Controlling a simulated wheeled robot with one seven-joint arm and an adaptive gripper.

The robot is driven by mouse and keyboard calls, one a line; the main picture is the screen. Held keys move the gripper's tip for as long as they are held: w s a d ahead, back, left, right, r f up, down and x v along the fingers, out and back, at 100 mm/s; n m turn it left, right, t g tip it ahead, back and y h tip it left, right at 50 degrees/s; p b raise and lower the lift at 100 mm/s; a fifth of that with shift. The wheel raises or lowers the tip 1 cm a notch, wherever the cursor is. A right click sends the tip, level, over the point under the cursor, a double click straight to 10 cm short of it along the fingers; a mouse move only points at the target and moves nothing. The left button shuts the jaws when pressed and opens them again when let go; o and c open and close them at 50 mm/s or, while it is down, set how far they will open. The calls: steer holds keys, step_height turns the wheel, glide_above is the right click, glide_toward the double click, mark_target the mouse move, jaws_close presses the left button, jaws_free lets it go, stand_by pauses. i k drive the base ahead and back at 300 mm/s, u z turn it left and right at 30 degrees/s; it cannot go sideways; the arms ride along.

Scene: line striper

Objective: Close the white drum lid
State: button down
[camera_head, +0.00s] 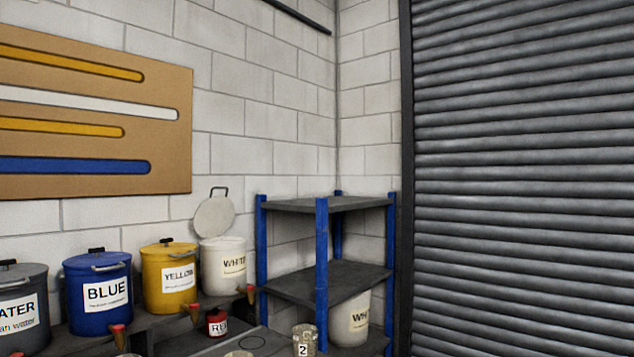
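The white drum (223,266) stands at the right end of a row of drums on a dark bench, against the block wall. Its label is partly readable as "WHIT". Its round grey-white lid (214,217) is open, tilted up behind the drum and leaning back near the wall. A dark handle shows at the lid's upper edge. The drum's rim is visible below the lid. My gripper is not in this view.
Yellow (170,279), blue (98,292) and water (22,308) drums stand left, lids shut. A small red can (216,322) and a jar marked 2 (304,340) stand in front. A blue-post shelf (322,262) stands right, with another white drum (350,320) low on it.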

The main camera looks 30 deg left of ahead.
mark_target(215, 215)
steer(key=z, duration=0.65)
steer(key=i, duration=2)
steer(key=u, duration=3.2)
